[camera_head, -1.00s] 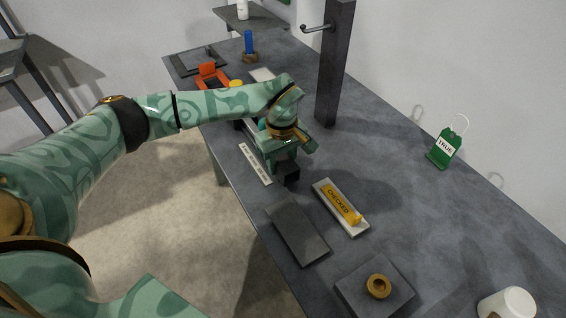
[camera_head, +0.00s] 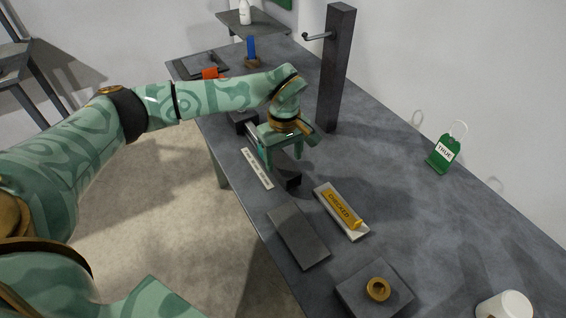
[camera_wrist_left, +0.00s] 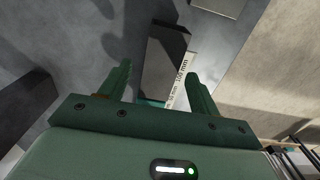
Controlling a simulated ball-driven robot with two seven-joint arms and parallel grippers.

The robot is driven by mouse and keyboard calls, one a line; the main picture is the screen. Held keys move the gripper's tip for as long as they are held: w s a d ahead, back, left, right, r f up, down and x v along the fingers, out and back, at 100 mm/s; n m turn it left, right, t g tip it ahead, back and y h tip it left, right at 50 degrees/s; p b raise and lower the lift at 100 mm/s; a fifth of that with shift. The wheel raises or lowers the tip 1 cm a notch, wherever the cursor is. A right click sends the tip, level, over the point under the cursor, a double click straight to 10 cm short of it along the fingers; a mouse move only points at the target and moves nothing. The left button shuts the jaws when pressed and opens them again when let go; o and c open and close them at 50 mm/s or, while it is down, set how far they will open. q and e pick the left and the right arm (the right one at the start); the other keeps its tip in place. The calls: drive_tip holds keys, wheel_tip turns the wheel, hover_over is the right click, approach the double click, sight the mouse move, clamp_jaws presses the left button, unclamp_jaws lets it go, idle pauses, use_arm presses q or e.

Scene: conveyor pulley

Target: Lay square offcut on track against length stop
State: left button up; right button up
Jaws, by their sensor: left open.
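The track (camera_head: 281,164) is a narrow dark rail near the table's left edge, with a white millimetre scale (camera_head: 257,168) beside it. A dark block (camera_head: 291,180) at its near end looks like the length stop; it also shows in the left wrist view (camera_wrist_left: 169,37). My left gripper (camera_head: 284,168) is open over the track, its fingers (camera_wrist_left: 160,83) spread to either side. A small teal piece (camera_wrist_left: 150,102) shows between the fingers, low over the track, partly hidden by the gripper body; I cannot tell for sure that it is the square offcut. My right gripper is out of view.
A dark post (camera_head: 336,75) with a side arm stands behind my left gripper. A grey plate (camera_head: 298,236), a tray with a yellow CHECKED bar (camera_head: 339,206), a base with a brass ring (camera_head: 378,289) and a white cup (camera_head: 505,306) lie nearer.

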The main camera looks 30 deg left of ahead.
sight(284, 164)
use_arm(q)
wheel_tip(284, 164, up, 8)
drive_tip(key=p, duration=0.2)
drive_tip(key=shift+r, duration=0.2)
